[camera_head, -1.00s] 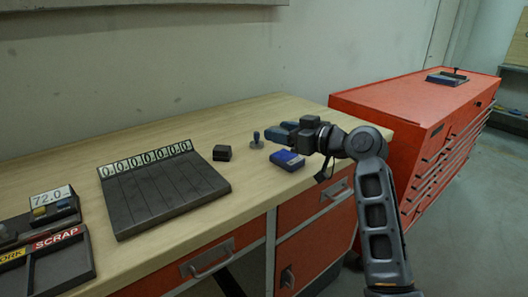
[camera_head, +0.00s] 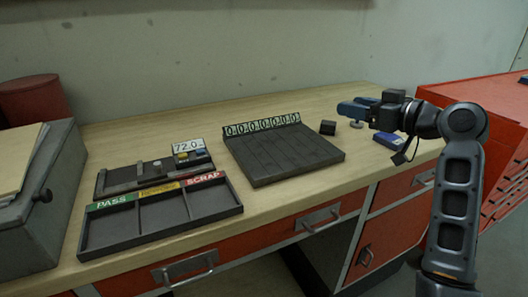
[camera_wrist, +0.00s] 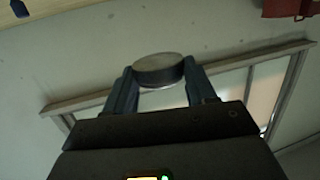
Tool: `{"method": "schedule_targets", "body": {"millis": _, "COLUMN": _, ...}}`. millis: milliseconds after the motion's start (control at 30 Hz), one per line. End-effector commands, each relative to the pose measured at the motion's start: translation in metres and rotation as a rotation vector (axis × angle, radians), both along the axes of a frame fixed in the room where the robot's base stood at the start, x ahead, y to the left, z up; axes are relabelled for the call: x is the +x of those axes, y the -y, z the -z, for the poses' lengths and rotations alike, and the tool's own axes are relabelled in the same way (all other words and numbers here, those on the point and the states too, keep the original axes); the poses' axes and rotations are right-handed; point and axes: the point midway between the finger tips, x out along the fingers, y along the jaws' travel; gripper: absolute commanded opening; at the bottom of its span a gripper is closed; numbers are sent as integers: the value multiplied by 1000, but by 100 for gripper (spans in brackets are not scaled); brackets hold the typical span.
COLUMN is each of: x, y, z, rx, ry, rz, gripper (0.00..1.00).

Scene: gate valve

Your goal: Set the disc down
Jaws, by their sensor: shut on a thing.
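The disc (camera_wrist: 158,70) is a short grey cylinder, seen in the wrist view. My gripper (camera_wrist: 160,84) is shut on it, with one blue finger on each side. In the head view my gripper (camera_head: 347,109) is raised over the right end of the workbench (camera_head: 200,120). I cannot make out the disc there. The front tray (camera_head: 160,217) has three compartments, under a green PASS label, a yellow label and a red SCRAP label. Behind it is a dark gauge fixture (camera_head: 125,180) with a display (camera_head: 188,146) reading 72.0.
A dark sloped rack (camera_head: 285,155) with grooves and a row of zero labels stands mid-bench. A small black block (camera_head: 327,127) and a blue box (camera_head: 388,140) lie near my gripper. A grey bin (camera_head: 50,190) is at the left. Bare wood lies behind the rack.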

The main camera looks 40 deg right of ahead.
Motion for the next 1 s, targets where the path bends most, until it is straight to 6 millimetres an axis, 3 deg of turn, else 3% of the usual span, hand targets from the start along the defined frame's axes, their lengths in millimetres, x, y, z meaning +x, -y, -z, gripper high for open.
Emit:
{"method": "schedule_targets", "body": {"millis": 167, "x": 9, "y": -15, "z": 9, "rx": 2, "ry": -1, "rz": -6, "gripper": 11}}
{"method": "schedule_targets", "body": {"millis": 600, "x": 57, "y": -84, "z": 59, "rx": 2, "ry": 0, "rz": -4, "gripper": 11}}
{"method": "schedule_targets", "body": {"millis": 867, "x": 66, "y": -96, "z": 73, "rx": 1, "ry": 1, "rz": -1, "gripper": 11}}
{"method": "schedule_targets", "body": {"millis": 1000, "x": 66, "y": -96, "z": 93, "rx": 3, "ry": -2, "rz": -1, "gripper": 11}}
